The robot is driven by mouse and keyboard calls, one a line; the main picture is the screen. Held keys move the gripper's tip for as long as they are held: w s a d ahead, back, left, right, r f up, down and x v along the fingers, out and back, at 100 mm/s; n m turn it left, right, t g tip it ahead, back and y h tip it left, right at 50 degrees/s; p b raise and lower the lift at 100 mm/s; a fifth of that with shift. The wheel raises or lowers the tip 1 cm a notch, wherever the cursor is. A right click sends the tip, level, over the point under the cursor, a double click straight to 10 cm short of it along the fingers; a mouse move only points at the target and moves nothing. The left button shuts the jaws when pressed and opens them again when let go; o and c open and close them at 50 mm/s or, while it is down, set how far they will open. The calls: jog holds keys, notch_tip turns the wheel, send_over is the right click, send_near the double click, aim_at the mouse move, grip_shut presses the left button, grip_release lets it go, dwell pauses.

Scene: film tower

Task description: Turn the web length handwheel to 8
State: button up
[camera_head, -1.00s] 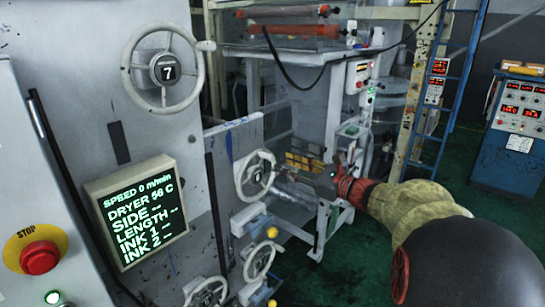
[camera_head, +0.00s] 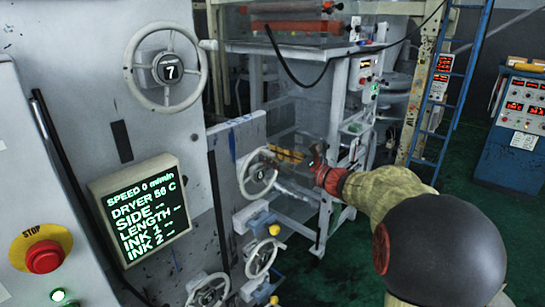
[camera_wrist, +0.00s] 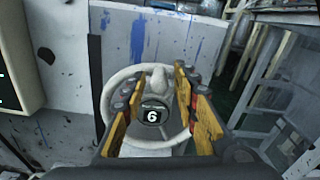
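A white handwheel (camera_head: 243,180) sits on the low grey panel. In the wrist view the same handwheel (camera_wrist: 107,100) has a dark hub counter (camera_wrist: 152,116) reading 6; the small label above the digit is too small to read. My gripper (camera_head: 280,158) is at this wheel's right side. In the wrist view my gripper (camera_wrist: 155,88) has its yellow fingers apart, one on each side of the wheel's light rim knob (camera_wrist: 158,78). Whether a finger touches the knob is unclear. A larger upper handwheel (camera_head: 134,68) has a counter reading 7.
A screen (camera_head: 150,205) shows speed 0, dryer 56 C, and dashes for side, length and inks. More handwheels (camera_head: 262,258) sit below. A red stop button (camera_head: 44,256) is at lower left. A white frame (camera_head: 335,120) stands behind my gripper.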

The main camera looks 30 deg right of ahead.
jog(key=c, duration=0.6)
grip_shut()
